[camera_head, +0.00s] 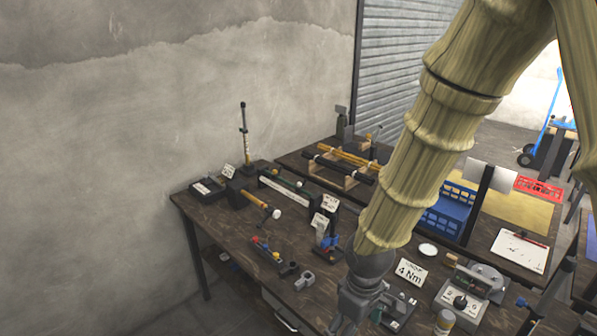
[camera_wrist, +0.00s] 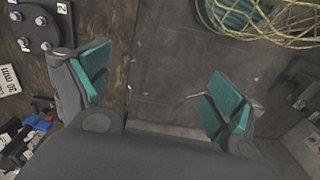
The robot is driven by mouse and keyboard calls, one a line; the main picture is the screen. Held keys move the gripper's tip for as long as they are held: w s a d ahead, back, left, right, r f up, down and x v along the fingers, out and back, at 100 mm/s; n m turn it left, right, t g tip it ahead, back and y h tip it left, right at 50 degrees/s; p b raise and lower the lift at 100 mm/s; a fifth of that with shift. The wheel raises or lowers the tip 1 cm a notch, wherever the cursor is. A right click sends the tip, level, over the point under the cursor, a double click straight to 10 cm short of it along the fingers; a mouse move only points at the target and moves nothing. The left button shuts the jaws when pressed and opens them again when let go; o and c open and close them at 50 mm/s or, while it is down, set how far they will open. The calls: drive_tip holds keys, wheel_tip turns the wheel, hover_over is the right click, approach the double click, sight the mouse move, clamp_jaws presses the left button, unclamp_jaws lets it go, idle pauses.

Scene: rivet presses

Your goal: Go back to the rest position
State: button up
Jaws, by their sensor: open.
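My gripper (camera_wrist: 160,98) shows in the wrist view with its two teal-padded fingers spread wide apart. Nothing is between them; the dark grey floor shows in the gap. In the head view my bamboo-textured arm reaches down from the upper right, and the gripper's dark body is at the lower middle, over the front edge of the workbench (camera_head: 215,205). Its fingertips are not clear in that view.
The bench carries a mallet (camera_head: 275,213), a "4 Nm" sign (camera_head: 411,272) and a device with a dial (camera_head: 461,302). In the wrist view a yellow wire basket (camera_wrist: 265,18) is at top right and a dark plate with bolts (camera_wrist: 38,25) at top left. Open floor lies between.

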drive_tip(key=s+d+f+m+b, duration=0.15)
drive_tip(key=s+f, duration=0.25)
drive_tip(key=f, duration=0.4)
drive_tip(key=s+d+f+m+y, duration=0.15)
drive_tip(key=s+f, duration=0.25)
drive_tip(key=f, duration=0.4)
drive_tip(key=s+d+f+m+h+b, duration=0.1)
drive_tip(key=s+f+m, duration=0.25)
drive_tip(key=f, duration=0.45)
drive_tip(key=s+d+f+m+b, duration=0.1)
drive_tip(key=s+d+f, duration=0.2)
drive_tip(key=s+f, duration=0.2)
drive_tip(key=s+d+f+m+b, duration=0.1)
drive_tip(key=s+d+f, duration=0.2)
drive_tip(key=s+f, duration=0.2)
drive_tip(key=shift+s+d+f+h, duration=0.35)
drive_tip(key=shift+s+h, duration=0.1)
drive_tip(key=shift+s, duration=1.1)
drive_tip(key=shift+m, duration=0.25)
